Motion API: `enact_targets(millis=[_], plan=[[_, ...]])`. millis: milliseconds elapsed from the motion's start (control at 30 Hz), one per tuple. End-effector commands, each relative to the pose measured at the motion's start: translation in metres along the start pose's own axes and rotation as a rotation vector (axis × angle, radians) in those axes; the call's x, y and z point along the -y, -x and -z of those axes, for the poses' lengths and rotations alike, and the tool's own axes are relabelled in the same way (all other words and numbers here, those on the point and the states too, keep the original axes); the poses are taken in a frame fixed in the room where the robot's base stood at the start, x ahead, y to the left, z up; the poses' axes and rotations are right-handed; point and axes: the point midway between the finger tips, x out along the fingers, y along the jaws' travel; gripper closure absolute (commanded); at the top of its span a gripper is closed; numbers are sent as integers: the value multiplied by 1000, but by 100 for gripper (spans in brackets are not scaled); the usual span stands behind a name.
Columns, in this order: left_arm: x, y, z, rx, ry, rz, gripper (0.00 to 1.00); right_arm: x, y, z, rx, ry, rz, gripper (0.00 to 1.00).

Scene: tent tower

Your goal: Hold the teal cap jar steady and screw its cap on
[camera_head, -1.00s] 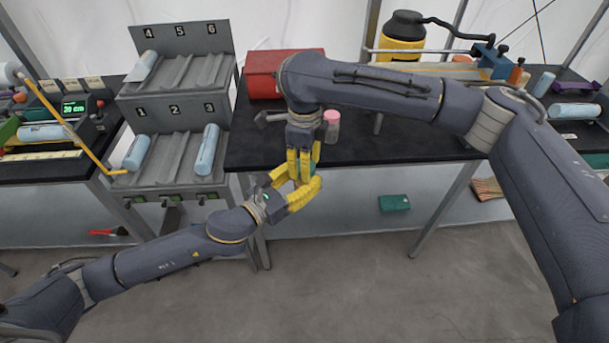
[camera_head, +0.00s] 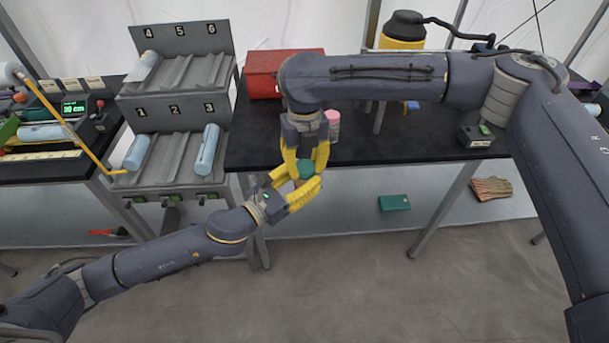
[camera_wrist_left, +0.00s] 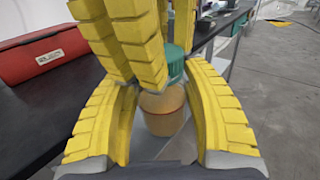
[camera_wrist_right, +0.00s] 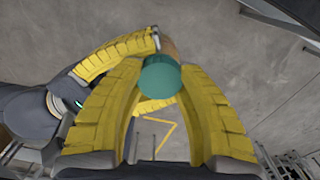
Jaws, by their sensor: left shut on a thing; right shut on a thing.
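The amber jar (camera_wrist_left: 163,112) is held in the air in front of the bench, between the yellow fingers of my left gripper (camera_head: 304,185), which is shut on it. The teal cap (camera_head: 305,169) is at the jar's mouth. It also shows in the left wrist view (camera_wrist_left: 175,66) and in the right wrist view (camera_wrist_right: 160,78). My right gripper (camera_wrist_right: 160,88) is shut on the cap from above, with a finger on each side. The fingers hide most of the jar in the head view, and I cannot tell how far the cap is threaded.
A pink-lidded jar (camera_head: 332,124) stands on the black bench (camera_head: 255,150) behind my right gripper. A red box (camera_head: 264,74) and a grey numbered rack (camera_head: 168,156) with blue rolls are to the left. A teal box (camera_head: 394,202) lies below the bench.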

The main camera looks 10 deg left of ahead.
Motion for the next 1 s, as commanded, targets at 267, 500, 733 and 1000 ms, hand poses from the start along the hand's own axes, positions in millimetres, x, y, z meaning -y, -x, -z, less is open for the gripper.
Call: enact_targets(millis=[267, 500, 733, 1000], plan=[[0, 0, 0, 1, -1, 0, 100, 0, 0, 0, 0, -182, 0, 100], [0, 0, 0, 1, -1, 0, 100, 0, 0, 0, -1, -183, 0, 100], [0, 0, 0, 1, -1, 0, 100, 0, 0, 0, -1, -182, 0, 43], [0, 0, -1, 2, 0, 0, 100, 0, 1, 0, -1, -181, -1, 43]])
